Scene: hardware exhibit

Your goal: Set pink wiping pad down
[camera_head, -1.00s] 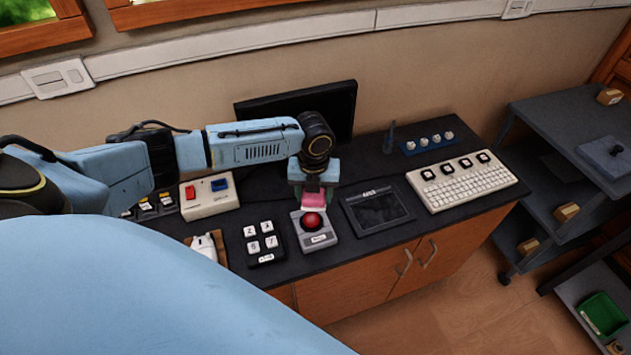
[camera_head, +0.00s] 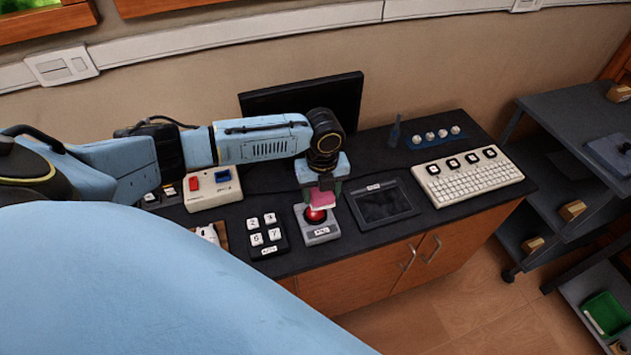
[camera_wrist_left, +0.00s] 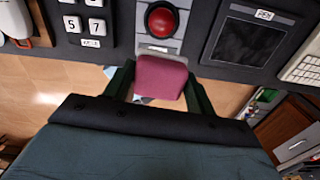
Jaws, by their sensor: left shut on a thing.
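The pink wiping pad (camera_head: 322,197) is between the fingers of my left gripper (camera_head: 323,192), which is shut on it. In the head view the pad hangs just above the red button box (camera_head: 320,231), partly covering the red button. The wrist view shows the pad (camera_wrist_left: 160,77) between the two dark green fingers. In that view the red button (camera_wrist_left: 162,20) lies just beyond the pad. I cannot tell whether the pad touches the box. My right gripper is not in view.
A drawing tablet (camera_head: 383,203) lies right of the button box, and a number keypad (camera_head: 267,236) lies left of it. A white keyboard (camera_head: 468,178) is farther right. A black monitor (camera_head: 290,100) stands behind. Little dark desktop (camera_head: 350,238) is free nearby.

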